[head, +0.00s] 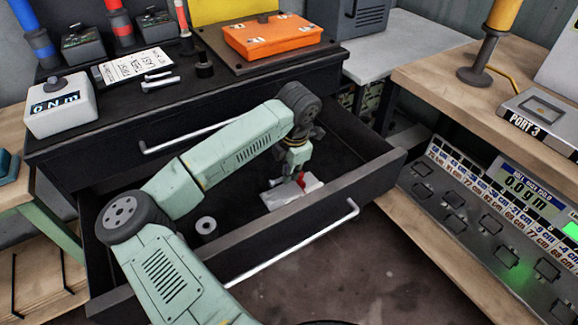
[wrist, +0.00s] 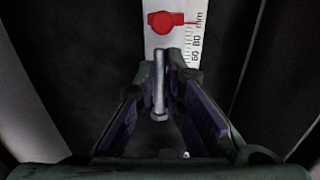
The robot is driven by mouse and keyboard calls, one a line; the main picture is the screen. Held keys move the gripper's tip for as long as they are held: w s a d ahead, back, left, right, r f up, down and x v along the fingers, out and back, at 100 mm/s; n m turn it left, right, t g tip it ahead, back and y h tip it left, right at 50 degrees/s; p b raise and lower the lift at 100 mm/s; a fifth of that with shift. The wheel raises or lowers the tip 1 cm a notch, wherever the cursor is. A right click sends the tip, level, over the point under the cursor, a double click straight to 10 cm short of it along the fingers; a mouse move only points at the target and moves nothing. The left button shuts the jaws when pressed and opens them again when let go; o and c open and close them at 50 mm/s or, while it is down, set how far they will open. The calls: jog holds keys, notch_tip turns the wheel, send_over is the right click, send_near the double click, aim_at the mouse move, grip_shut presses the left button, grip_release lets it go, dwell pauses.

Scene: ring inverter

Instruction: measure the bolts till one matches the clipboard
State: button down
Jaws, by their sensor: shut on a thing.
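My gripper (wrist: 160,75) is inside the open drawer, its fingers closed on a thin grey metal bolt (wrist: 159,92). The bolt lies between the fingers, pointing at a white ruler-like gauge (wrist: 174,45) with mm marks and a red knob (wrist: 166,22). Whether the bolt touches the gauge I cannot tell. In the head view the gripper (head: 295,168) is over the white gauge (head: 290,195) in the drawer. Two metal bolts (head: 158,82) lie on the cabinet top beside a white sheet with handwriting (head: 136,66), perhaps the clipboard; its text is too small to read.
The drawer's front wall (head: 310,215) and handle stand close to my arm.

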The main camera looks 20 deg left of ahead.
aim_at(288, 190)
jog(key=shift+f+b, duration=2.1)
jog(key=shift+f, duration=0.1)
jog(key=c, duration=1.6)
grip_release()
jog(key=shift+r, duration=0.1)
notch_tip(288, 190, up, 12)
jog(key=s+d, duration=0.1)
jog(key=shift+d, duration=0.25)
